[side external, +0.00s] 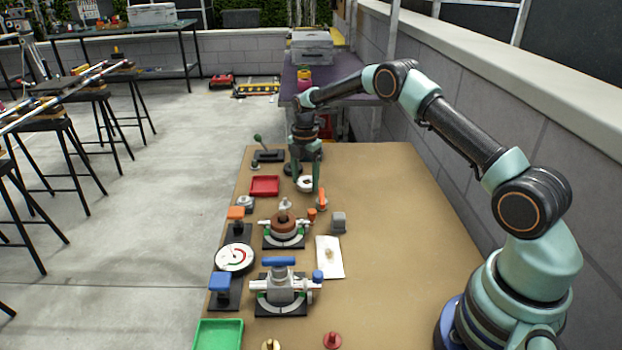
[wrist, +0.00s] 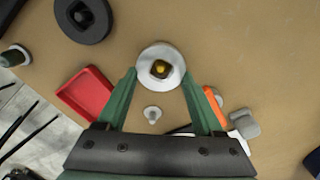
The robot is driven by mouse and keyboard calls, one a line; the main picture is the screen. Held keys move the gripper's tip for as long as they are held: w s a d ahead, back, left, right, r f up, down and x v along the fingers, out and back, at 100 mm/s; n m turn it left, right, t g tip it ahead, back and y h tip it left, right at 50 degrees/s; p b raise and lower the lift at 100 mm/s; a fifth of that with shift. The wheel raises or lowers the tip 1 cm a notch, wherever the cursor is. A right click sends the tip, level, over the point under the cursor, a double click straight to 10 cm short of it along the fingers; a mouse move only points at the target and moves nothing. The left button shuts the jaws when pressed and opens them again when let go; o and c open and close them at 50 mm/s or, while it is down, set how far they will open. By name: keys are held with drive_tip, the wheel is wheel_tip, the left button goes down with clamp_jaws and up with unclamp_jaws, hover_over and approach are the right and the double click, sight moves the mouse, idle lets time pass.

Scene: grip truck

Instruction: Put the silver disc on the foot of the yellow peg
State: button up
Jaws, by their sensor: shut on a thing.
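The silver disc (wrist: 146,61) is a round ring with a dark hole. It sits between the fingertips of my gripper (wrist: 160,77), which is shut on its rim. The yellow peg (wrist: 160,69) shows as a small yellow tip inside the hole, seen from above; its foot is hidden by the disc. In the side external view the disc (side external: 303,188) is pale and small between the tips of my gripper (side external: 307,187), low near the board. I cannot tell whether the disc touches the foot or is still above it.
A red tray (side external: 265,185) lies to the left and a black disc (wrist: 83,18) behind. An orange piece (side external: 322,199) stands close on the right, with a grey block (side external: 338,222) nearby. Clamp-like fixtures (side external: 283,290) stand nearer the camera. The board's right side is clear.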

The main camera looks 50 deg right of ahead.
drive_tip(key=shift+f, duration=0.45)
idle(0.8)
drive_tip(key=o, duration=1.5)
drive_tip(key=shift+c, duration=0.2)
drive_tip(key=shift+r, duration=0.1)
wheel_tip(320, 180, up, 7)
drive_tip(key=shift+r, duration=0.15)
